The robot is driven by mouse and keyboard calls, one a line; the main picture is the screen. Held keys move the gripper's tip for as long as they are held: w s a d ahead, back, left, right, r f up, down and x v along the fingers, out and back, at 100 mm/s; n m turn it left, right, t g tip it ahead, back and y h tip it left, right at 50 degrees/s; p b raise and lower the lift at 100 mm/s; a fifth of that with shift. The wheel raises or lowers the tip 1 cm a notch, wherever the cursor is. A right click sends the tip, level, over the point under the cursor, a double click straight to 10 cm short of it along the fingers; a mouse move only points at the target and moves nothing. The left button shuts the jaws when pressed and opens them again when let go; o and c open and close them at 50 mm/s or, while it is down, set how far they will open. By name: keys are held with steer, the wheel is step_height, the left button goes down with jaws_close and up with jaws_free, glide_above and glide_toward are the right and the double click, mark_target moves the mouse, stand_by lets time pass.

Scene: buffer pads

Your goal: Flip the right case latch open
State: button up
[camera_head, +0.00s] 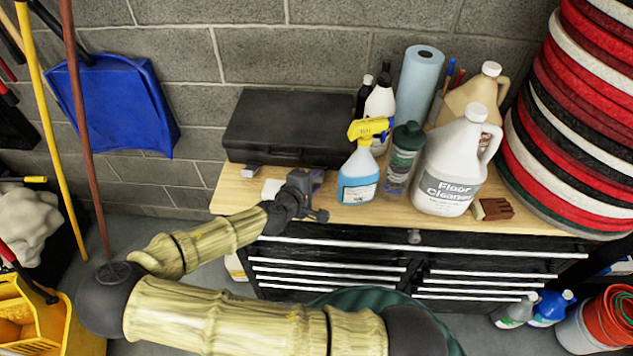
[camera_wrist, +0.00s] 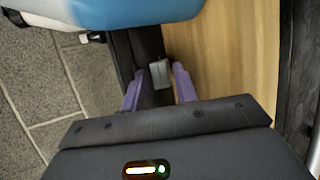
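The black case (camera_head: 285,125) lies closed on the wooden bench top against the block wall. A grey latch (camera_head: 250,172) juts from its front near the left end. My gripper (camera_head: 317,178) is at the right part of the case front, hiding the right latch in the head view. In the wrist view my gripper (camera_wrist: 157,70) has its two purple fingers apart. A small light-grey latch (camera_wrist: 160,73) shows between the fingertips, against the dark case (camera_wrist: 147,42). Whether a finger touches it I cannot tell.
A blue spray bottle (camera_head: 358,180) stands just right of my gripper; it also shows in the wrist view (camera_wrist: 130,10). A green-capped bottle (camera_head: 402,160) and a floor cleaner jug (camera_head: 450,165) stand further right. A white item (camera_head: 271,188) lies left of my gripper.

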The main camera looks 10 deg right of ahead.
steer(key=shift+s+a+r, duration=0.25)
steer(key=shift+s+a, duration=0.05)
steer(key=shift+a, duration=0.1)
steer(key=b+v, duration=0.1)
steer(key=v, duration=1.5)
steer(key=shift+b, duration=0.4)
steer(key=shift+s, duration=0.1)
